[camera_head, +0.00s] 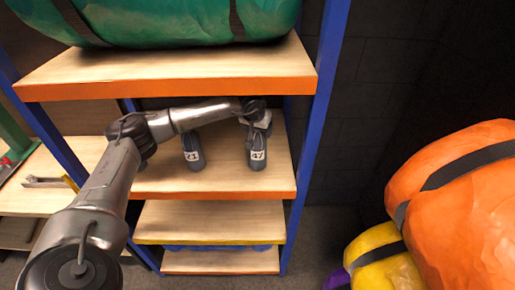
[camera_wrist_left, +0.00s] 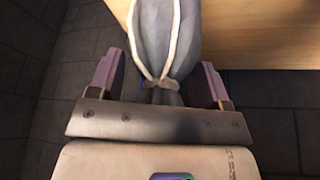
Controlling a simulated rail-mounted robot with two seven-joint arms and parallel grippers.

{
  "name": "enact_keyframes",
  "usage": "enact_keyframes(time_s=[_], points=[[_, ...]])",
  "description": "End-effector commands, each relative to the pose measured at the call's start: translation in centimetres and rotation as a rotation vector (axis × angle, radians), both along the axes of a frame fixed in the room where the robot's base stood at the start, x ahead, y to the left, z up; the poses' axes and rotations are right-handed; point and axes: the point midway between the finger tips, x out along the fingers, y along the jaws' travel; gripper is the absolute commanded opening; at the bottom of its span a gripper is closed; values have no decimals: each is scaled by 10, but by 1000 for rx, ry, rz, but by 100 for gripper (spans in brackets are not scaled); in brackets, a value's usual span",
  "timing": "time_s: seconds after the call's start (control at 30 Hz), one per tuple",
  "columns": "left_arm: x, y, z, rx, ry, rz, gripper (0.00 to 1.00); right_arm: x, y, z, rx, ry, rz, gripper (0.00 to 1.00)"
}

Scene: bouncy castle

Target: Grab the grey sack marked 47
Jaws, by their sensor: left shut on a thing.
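The grey sack marked 47 (camera_head: 257,158) stands upright on the middle shelf of the rack, near its right side. My left arm reaches in from the left, and its gripper (camera_head: 262,122) is at the sack's top, shut on its neck. In the left wrist view the grey sack (camera_wrist_left: 166,38), with its pale cord tied at the neck, lies between the two fingers of my left gripper (camera_wrist_left: 163,85). A second grey sack (camera_head: 193,153), whose marking looks like 21, stands to the left on the same shelf. My right gripper is not in view.
An upper shelf (camera_head: 170,88) with a large green bundle (camera_head: 180,20) hangs close above my arm. A blue post (camera_head: 318,120) stands right of the sack. Large orange (camera_head: 460,200) and yellow (camera_head: 380,262) bags lie at the right. The shelf front is clear.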

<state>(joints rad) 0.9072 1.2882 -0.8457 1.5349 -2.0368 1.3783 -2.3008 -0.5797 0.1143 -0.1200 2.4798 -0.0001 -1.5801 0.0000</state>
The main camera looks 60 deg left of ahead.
Motion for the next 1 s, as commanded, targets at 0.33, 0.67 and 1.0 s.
enact_keyframes(time_s=[0.33, 0.67, 1.0], points=[[0, 0, 0, 0, 0, 0, 13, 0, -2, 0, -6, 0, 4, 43], [0, 0, 2, 0, -4, 0, 6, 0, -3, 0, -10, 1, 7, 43], [-8, -6, 16, 1, -2, -1, 6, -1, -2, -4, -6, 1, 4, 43]])
